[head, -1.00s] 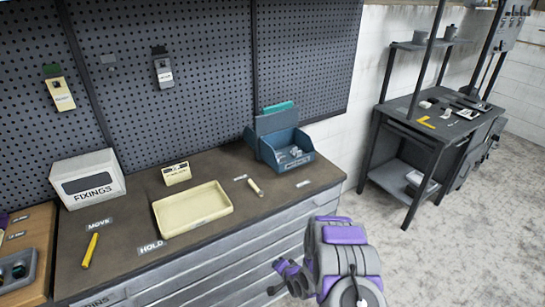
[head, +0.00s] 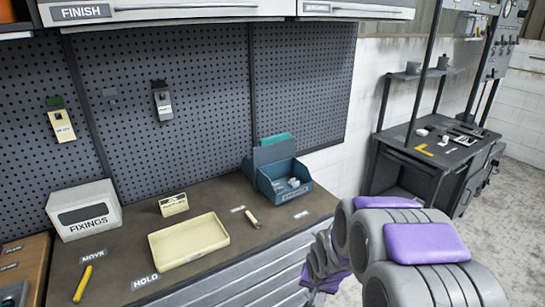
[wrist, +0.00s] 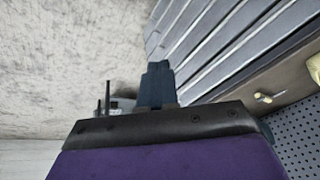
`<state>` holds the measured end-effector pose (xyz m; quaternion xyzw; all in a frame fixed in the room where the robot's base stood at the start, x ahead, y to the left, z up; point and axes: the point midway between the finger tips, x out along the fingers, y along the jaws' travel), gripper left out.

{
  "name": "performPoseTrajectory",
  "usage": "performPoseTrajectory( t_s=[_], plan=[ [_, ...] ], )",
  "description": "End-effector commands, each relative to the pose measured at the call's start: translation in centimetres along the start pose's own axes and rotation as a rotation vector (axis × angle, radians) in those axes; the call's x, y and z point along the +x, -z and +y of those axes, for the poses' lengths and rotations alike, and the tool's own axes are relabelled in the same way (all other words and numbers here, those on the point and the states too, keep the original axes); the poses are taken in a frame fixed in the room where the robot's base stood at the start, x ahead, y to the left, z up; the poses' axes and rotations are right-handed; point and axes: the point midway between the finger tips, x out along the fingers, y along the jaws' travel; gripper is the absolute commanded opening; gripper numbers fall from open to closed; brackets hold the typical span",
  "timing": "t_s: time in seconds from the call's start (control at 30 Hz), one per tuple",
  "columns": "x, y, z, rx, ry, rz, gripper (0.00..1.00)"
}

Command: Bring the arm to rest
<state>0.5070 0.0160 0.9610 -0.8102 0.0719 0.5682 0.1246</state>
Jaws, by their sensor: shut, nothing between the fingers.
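My arm (head: 420,245) is folded at the lower right of the head view, in front of the bench's drawers and the floor beside it. Its grey links carry purple pads. I cannot make out the fingers in the head view. In the wrist view my gripper (wrist: 158,68) shows as dark fingers pressed together, with nothing between them. It is apart from the drawer fronts (wrist: 215,40) and the bench.
The bench holds a cream tray (head: 190,242), a FIXINGS box (head: 84,209), a yellow marker (head: 83,284) and a blue bin (head: 279,176). Cabinets (head: 180,10) hang above. A dark side table (head: 425,150) stands at right. Pale floor (head: 490,215) lies right of my arm.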

Motion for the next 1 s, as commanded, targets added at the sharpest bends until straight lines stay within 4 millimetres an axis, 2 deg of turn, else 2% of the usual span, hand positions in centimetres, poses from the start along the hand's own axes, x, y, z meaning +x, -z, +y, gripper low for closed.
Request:
performPoseTrajectory(
  t_s=[0.03,0.27,0.47,0.6,0.8,1.0],
  plan=[
    [-1.9,-0.6,0.5,-0.014,-0.016,-0.014,0.0],
    [-9.0,-4.9,3.1,-0.083,-0.081,-0.122,0.0],
    [-14.8,-9.8,5.4,-0.137,-0.112,-0.227,0.0],
    [-18.6,-13.8,6.6,-0.177,-0.12,-0.307,0.0],
    [-23.2,-19.7,7.9,-0.231,-0.114,-0.415,0.0],
    [-25.8,-23.7,8.7,-0.266,-0.098,-0.489,0.0]
  ],
)
